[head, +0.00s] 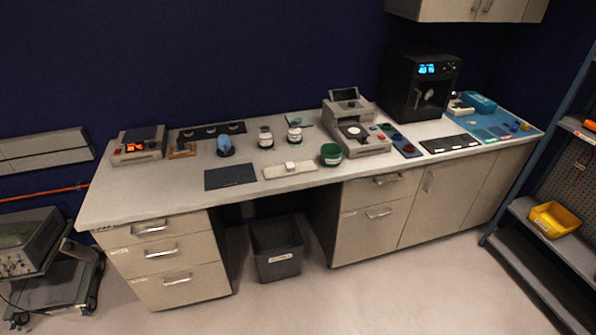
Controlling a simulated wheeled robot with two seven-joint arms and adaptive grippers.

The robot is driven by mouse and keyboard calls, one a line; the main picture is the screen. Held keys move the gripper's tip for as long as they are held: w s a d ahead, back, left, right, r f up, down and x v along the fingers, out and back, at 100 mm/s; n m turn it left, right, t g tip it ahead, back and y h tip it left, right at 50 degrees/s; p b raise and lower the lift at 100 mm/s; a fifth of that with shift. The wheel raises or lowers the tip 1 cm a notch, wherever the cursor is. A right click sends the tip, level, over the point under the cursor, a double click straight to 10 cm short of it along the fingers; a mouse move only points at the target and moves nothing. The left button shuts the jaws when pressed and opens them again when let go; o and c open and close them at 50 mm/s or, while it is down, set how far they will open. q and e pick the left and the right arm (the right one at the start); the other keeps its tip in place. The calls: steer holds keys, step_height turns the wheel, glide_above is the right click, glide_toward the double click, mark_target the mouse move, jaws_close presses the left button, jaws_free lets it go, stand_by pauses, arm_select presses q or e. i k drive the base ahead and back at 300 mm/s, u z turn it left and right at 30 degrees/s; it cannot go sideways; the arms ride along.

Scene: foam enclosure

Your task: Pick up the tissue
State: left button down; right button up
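No item in the head view is clearly a tissue at this size. A small white item (291,165) sits on a flat beige tray (271,172) near the front edge of the long bench; it may be the tissue, but I cannot tell. A light, flat greenish piece (302,119) lies near the back of the bench. Neither of my grippers is in view.
The white-topped bench (135,195) also holds a dark mat (230,176), a green container (331,155), two white-lidded jars, a scale-like device (355,132) and a black oven-like box (418,87). A grey bin (277,262) stands beneath. The floor in front is clear.

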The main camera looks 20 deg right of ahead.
mark_target(289, 166)
steer(key=z, duration=0.8)
steer(key=i, duration=1.3)
steer(key=u, duration=0.75)
steer(key=i, duration=0.45)
steer(key=u, duration=0.5)
